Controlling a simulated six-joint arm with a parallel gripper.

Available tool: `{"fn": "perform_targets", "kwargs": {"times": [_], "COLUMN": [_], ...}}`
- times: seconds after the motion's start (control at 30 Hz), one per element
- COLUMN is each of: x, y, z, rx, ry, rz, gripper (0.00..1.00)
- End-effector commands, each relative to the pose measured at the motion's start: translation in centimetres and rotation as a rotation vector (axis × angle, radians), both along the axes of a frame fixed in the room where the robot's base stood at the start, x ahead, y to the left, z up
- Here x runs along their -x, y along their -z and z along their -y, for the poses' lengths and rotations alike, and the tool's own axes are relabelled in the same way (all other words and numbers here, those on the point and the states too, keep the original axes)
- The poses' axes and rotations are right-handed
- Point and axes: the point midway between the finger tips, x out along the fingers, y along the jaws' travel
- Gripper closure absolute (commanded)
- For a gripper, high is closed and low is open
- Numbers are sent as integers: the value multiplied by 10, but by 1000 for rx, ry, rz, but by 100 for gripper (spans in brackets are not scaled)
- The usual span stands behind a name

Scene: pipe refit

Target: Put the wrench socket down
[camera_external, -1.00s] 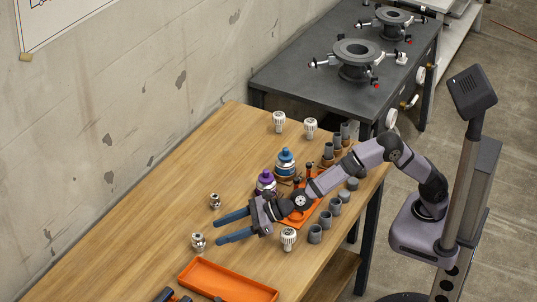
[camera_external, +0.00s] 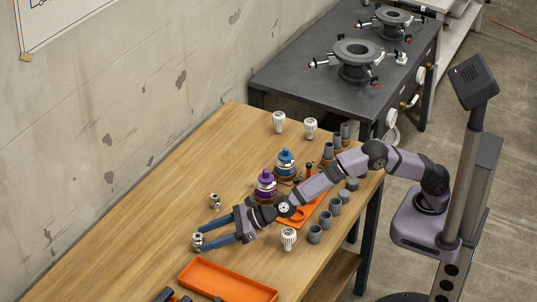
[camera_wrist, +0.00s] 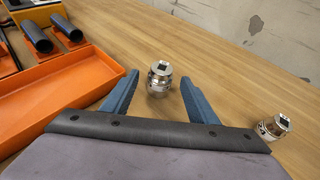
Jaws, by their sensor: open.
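A shiny metal wrench socket (camera_wrist: 160,76) stands upright on the wooden table, between the open blue fingers of my gripper (camera_wrist: 155,98) in the wrist view. A gap shows on both sides of it. In the external view this socket (camera_external: 197,240) is at the fingertips of my gripper (camera_external: 200,237), low over the table. A second metal socket (camera_external: 215,201) stands farther back; it also shows at the right of the wrist view (camera_wrist: 274,126), outside the fingers.
An orange tray (camera_external: 228,283) lies at the front. White knobs (camera_external: 288,238), grey cups (camera_external: 326,219), a purple-topped (camera_external: 265,184) and a blue-topped (camera_external: 286,162) part stand on the table (camera_external: 130,240). Its left part is largely clear.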

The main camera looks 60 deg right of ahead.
Motion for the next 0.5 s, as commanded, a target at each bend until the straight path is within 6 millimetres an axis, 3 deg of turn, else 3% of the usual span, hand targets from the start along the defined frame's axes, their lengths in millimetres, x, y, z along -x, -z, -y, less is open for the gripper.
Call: {"fn": "perform_targets", "kwargs": {"times": [0.5], "x": [-15], "y": [7], "z": [-11], "rx": [0], "ry": [1], "rz": [2], "gripper": [46]}}
